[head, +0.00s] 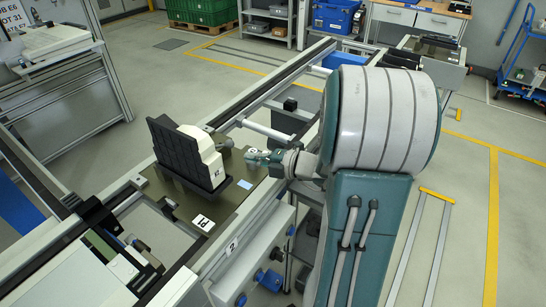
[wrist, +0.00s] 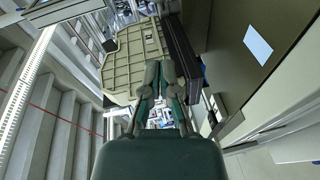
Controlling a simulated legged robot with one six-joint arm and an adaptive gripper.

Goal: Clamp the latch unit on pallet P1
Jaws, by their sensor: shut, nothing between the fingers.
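Pallet P1 has an olive-brown plate (head: 245,190) with a white P1 label (head: 203,223) at its front corner. On it stands a cream unit (head: 208,158), which I take for the latch unit, against an upright black plate (head: 172,150) and in a black base (head: 205,195). A grey part (head: 224,146) sits at the unit's right side; I cannot tell whether it is the clamp. My gripper (head: 250,156) is shut and empty, right of the unit and apart from it. In the wrist view, its fingers (wrist: 160,80) point toward a beige ribbed panel (wrist: 132,62).
The pallet sits on a conveyor with metal rails (head: 265,95). A grey side panel (head: 245,255) with blue connectors runs along the near side. Floor is open to the right.

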